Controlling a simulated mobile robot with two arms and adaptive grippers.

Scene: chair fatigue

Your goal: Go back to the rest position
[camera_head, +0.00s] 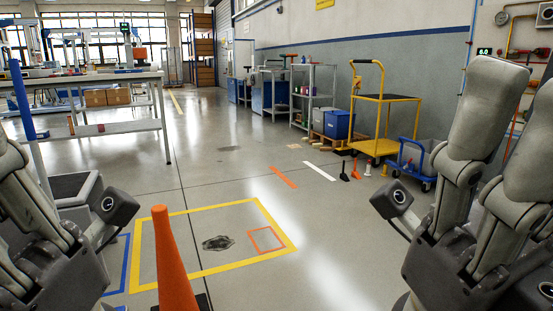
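My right gripper (518,112) stands close to the camera at the right edge, pointing upward. Its two grey padded fingers are apart, with background showing between them and nothing held. A small dark camera (395,197) sits on its left side. My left gripper (18,205) is at the lower left edge, with a similar camera (117,206) on its right side. Its fingertips are largely cut off by the frame, so I cannot tell its opening. No object is visible in it.
An orange cone (172,268) stands in front, by a yellow floor outline (212,270) around a dark stain (218,243). A workbench (98,131) is at left. A yellow trolley (376,147), blue cart (417,165) and shelves line the right wall. The central aisle is clear.

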